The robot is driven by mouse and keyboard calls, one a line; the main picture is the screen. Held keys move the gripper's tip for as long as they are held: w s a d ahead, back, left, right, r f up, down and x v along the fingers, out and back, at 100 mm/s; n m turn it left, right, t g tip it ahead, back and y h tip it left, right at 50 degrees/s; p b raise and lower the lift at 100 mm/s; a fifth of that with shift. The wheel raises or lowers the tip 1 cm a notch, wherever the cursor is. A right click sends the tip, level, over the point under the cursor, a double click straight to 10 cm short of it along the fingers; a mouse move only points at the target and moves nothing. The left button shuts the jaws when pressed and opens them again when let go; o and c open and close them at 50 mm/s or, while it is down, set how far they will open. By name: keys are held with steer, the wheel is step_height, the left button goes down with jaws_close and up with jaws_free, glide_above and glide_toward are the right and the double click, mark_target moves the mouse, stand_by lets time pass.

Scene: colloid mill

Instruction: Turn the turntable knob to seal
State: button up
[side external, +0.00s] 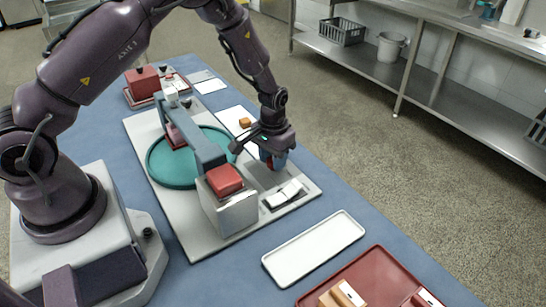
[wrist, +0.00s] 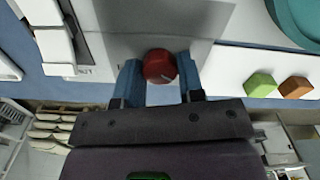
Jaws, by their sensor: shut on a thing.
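The red round knob (wrist: 158,66) sits on a grey metal plate in the wrist view, with a small light mark near its lower edge. My gripper (wrist: 159,74) has its two blue fingers on either side of the knob, shut on it. The teal turntable (side external: 168,172) lies on the board left of my gripper. It also shows at the top right of the wrist view (wrist: 296,22).
A blue-grey arm (side external: 203,147) spans the turntable to a grey housing (side external: 231,213) with a red block on top. A white switch panel (side external: 284,194) is close to my gripper. A white tray (side external: 314,247) and a maroon tray (side external: 370,268) stand in front.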

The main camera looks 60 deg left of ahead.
mark_target(271, 161)
stand_by(0.5)
steer(key=o, duration=0.9)
step_height(271, 161, up, 13)
steer(key=s+d+r+m+t, duration=0.1)
steer(key=s+r+t, duration=0.1)
steer(key=s+r, duration=0.4)
steer(key=s+d+r+m+t, duration=0.1)
steer(key=s+d+r, duration=0.1)
steer(key=s+r, duration=0.5)
steer(key=s+d+r+m+t, duration=0.1)
steer(key=s+r+t, duration=0.1)
steer(key=s+r, duration=0.4)
steer(key=shift+s+d+r+t, duration=0.15)
steer(key=shift+s+r, duration=0.05)
steer(key=shift+s, duration=0.7)
steer(key=shift+s+d+r+t, duration=0.1)
steer(key=shift+s+r+t, duration=0.1)
steer(key=shift+s, duration=0.7)
